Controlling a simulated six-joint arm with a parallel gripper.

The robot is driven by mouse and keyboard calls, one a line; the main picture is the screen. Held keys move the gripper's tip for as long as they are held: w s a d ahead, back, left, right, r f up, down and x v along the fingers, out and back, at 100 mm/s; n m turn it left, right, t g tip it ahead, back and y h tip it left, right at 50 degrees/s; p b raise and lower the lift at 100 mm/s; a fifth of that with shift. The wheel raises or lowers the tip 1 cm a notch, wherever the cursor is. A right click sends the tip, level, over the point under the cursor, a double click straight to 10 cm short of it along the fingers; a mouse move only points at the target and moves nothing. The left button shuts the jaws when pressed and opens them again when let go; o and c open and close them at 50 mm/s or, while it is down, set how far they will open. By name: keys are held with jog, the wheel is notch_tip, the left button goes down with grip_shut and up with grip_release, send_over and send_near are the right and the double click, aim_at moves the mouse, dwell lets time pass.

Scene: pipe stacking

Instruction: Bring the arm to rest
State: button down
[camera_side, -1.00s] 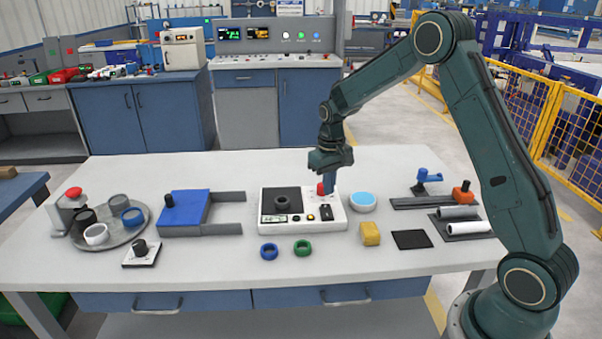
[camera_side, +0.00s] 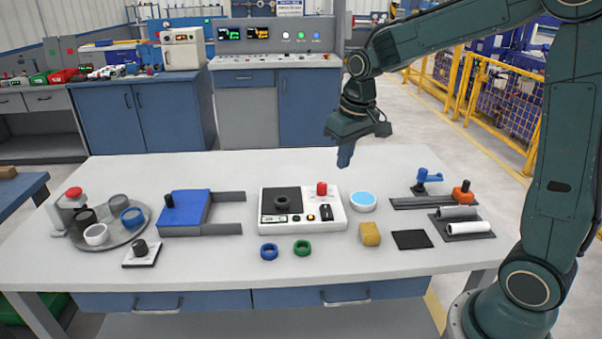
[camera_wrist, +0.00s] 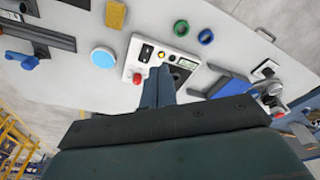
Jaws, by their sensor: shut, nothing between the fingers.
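My gripper (camera_side: 345,156) is shut and empty. It hangs in the air above the back part of the table, up and to the right of the white control box (camera_side: 336,212) in the side view. The box carries a red button (camera_side: 321,188), a dark square plate with a dark ring (camera_side: 282,203) and a black switch. In the wrist view my shut fingers (camera_wrist: 165,84) point toward the box, whose red button (camera_wrist: 137,79) shows just left of them. My arm is raised and bent, and touches nothing on the table.
A blue-topped disc (camera_side: 363,202) and a yellow block (camera_side: 370,234) stand right of the box. A blue ring (camera_side: 268,251) and a green ring (camera_side: 302,247) lie in front. The table's back strip is clear.

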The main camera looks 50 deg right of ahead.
jog(key=s+a+r+n+t, duration=0.1)
jog(key=s+a+r, duration=0.1)
jog(key=s, duration=0.8)
jog(key=s+a+r+t, duration=0.2)
jog(key=s+a, duration=0.3)
jog(key=s, duration=0.5)
jog(key=shift+s+r+n+t, duration=0.3)
jog(key=shift+s+r+n, duration=0.1)
jog(key=shift+r, duration=0.45)
